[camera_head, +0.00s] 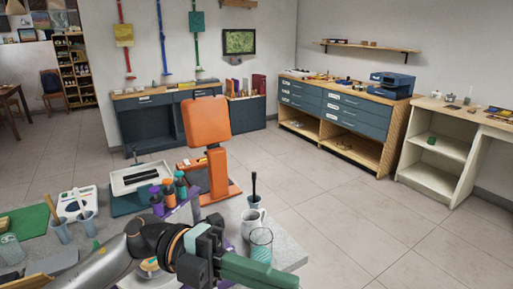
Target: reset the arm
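My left arm comes in from the lower left and reaches over the near worktable. Its gripper (243,266) is at the bottom centre, with dark green finger parts pointing right. I cannot tell whether the fingers are open or shut, or whether anything is between them. A clear glass (261,243) with teal contents stands just behind the gripper in the picture. A white jug (252,222) stands behind that. My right arm and gripper are not in view.
An orange stand (207,124) rises behind. Blue drawer cabinets (345,109) line the back. The tiled floor (345,215) at right is clear.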

